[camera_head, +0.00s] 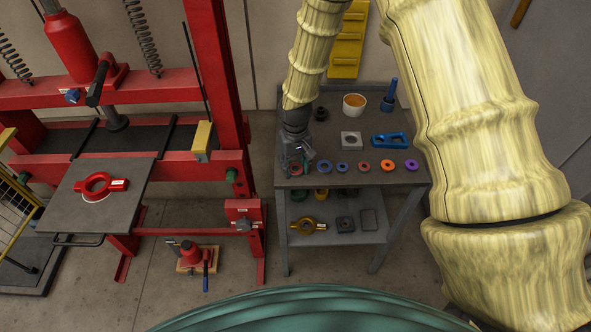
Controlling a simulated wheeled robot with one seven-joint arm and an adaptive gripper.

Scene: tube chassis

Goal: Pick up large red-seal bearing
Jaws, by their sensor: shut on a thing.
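My gripper (295,165) is at the left front of the grey cart's top (375,179), pointing down. It is shut on a ring with a red face, the large red-seal bearing (296,170), which the fingers partly hide. I cannot tell whether the bearing touches the cart top. Another reddish ring (364,167) lies to the right in the same row, apart from my gripper.
Blue rings (323,165), an orange ring (387,166) and a purple ring (411,166) share the row. Behind them are a grey square block (351,139), a blue bracket (390,140) and a white cup (354,104). A red press (220,70) stands left.

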